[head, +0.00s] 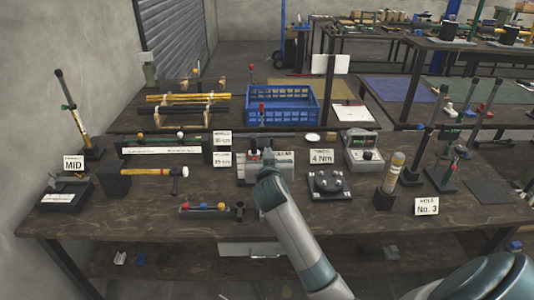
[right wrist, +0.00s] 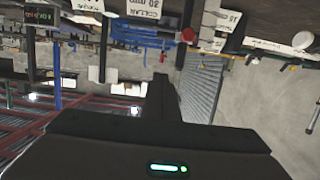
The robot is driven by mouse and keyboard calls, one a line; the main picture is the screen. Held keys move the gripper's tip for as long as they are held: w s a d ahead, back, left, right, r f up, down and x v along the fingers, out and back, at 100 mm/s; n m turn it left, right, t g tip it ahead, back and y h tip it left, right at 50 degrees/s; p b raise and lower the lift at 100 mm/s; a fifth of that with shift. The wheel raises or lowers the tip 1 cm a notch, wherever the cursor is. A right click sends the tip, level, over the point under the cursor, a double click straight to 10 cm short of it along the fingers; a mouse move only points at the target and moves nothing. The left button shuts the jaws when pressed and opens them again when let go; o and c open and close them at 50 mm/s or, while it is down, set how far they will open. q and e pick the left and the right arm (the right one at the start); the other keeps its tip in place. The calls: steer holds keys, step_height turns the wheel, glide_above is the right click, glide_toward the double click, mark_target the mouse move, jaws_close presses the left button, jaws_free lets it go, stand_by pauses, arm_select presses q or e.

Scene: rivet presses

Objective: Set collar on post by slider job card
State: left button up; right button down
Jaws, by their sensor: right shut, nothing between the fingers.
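My right arm reaches in from the lower right. Its gripper (head: 265,165) is over a grey block device (head: 285,168) at the table's middle; the wrist hides part of the device. In the right wrist view the shut, empty gripper (right wrist: 163,85) points out past a tilted scene. A tall post (head: 80,122) with a dark band stands on a base at the left; I cannot tell whether the band is the collar. A card reading MID (head: 73,162) stands at a dark box (head: 65,194). A COLLAR 30 mm card (right wrist: 143,8) shows in the right wrist view. My left gripper is not in view.
A hammer (head: 150,172) lies left of the middle. A rack with coloured knobs (head: 205,209) is at front. A blue crate (head: 283,105) is behind. A dial unit (head: 362,152), a 4 Nm card (head: 321,157) and several posts (head: 428,125) stand right. The front edge is mostly bare.

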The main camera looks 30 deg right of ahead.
steer(key=p, duration=0.3)
glide_above(260, 155)
steer(key=s, duration=0.4)
step_height(260, 155, down, 2)
steer(key=shift+w+d+f+p, duration=0.15)
steer(key=shift+f, duration=0.6)
steer(key=shift+w+d+f+p, duration=0.1)
steer(key=shift+d+f+p, duration=0.05)
steer(key=shift+f, duration=0.6)
steer(key=shift+w+d+f+p, duration=0.15)
steer(key=shift+f, duration=0.6)
